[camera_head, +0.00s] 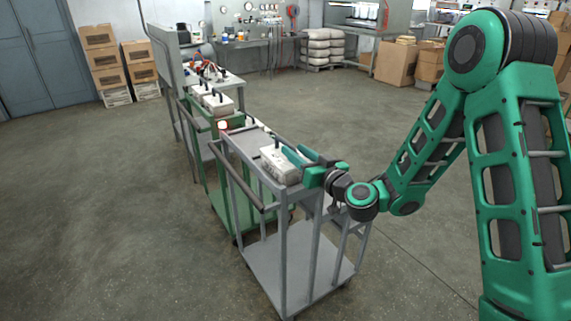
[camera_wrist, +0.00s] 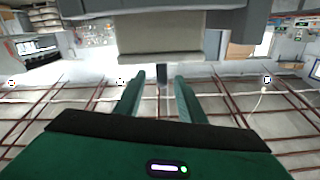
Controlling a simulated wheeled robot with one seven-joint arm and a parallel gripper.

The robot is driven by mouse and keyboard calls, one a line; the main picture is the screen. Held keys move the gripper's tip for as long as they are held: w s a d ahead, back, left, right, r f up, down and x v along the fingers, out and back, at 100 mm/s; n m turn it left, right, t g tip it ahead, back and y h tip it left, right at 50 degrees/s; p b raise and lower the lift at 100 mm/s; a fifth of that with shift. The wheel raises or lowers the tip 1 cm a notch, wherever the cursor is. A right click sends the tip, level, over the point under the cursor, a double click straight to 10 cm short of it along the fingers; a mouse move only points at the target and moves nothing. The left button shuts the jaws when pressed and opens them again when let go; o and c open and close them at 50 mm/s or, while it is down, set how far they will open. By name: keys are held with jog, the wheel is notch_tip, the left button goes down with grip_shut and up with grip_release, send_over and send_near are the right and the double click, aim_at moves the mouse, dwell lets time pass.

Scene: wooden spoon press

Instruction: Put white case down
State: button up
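The white case (camera_head: 280,167) sits upright on the top shelf of the near grey cart (camera_head: 240,150), at its near right end. Its black handle (camera_head: 276,143) stands on top. In the wrist view, the case (camera_wrist: 160,38) is at the top of the picture, and its dark handle (camera_wrist: 162,75) shows between the fingertips. My gripper (camera_head: 299,154) is at the right side of the case. In the wrist view, my gripper (camera_wrist: 160,76) has its fingers apart, with a gap on both sides of the handle. I cannot tell whether the handle lies fully between the fingers.
A green cart (camera_head: 205,125) with more white cases (camera_head: 216,103) stands behind the grey cart. The grey cart's push handle (camera_head: 238,178) sticks out at the left. Cardboard boxes (camera_head: 98,55) stand at the back left. The floor on the left is clear.

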jog(key=shift+x, duration=2.6)
grip_shut()
jog(key=shift+s, duration=0.1)
